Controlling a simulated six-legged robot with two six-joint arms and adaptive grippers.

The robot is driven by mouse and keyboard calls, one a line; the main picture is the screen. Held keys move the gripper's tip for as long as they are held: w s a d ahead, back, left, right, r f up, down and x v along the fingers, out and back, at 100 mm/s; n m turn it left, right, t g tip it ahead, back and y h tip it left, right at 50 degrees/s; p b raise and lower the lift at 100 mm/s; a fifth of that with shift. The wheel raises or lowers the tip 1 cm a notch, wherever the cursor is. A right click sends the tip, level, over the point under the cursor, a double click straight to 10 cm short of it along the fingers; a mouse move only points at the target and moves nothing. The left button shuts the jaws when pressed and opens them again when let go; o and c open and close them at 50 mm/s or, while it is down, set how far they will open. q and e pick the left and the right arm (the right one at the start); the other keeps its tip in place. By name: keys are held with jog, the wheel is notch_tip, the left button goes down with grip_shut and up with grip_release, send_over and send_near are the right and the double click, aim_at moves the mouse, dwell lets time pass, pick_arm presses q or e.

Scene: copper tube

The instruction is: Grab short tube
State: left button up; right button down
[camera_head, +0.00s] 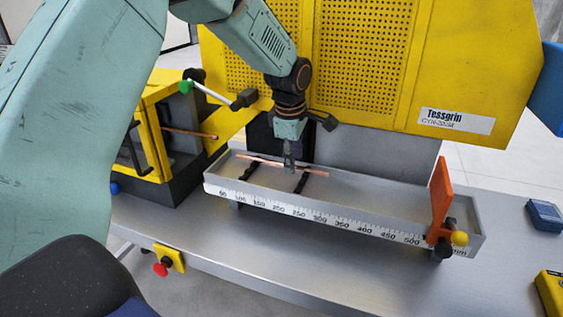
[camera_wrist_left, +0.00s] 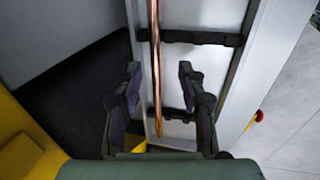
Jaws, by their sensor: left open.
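A thin copper tube (camera_head: 313,172) lies lengthwise in the left part of the grey measuring tray (camera_head: 390,205), across two dark supports. My left gripper (camera_head: 289,167) points down over the tube near its middle and hides a part of it. In the left wrist view, the open fingers (camera_wrist_left: 158,78) stand apart with the tube (camera_wrist_left: 155,45) running between them in the picture. Whether the fingers are level with the tube or above it, I cannot tell. My right gripper is not in view.
A second copper tube (camera_head: 190,133) sticks out of the yellow machine (camera_head: 155,125) on the left. An orange stop (camera_head: 441,195) stands at the tray's right end. A large yellow perforated panel (camera_head: 365,60) rises behind. A blue box (camera_head: 544,215) sits at the right.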

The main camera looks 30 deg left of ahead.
pick_arm(q)
jog(key=shift+w+a+f, duration=0.25)
jog(key=shift+f, duration=0.25)
jog(key=shift+w+a+f, duration=0.2)
jog(key=shift+f, duration=0.3)
jog(key=shift+d, duration=0.25)
jog(key=shift+s+d+r, duration=0.1)
jog(key=shift+d+r, duration=0.1)
jog(key=c, duration=0.3)
jog(key=shift+a+f, duration=0.15)
jog(key=shift+a, duration=0.15)
grip_shut()
jog(key=shift+d, duration=0.2)
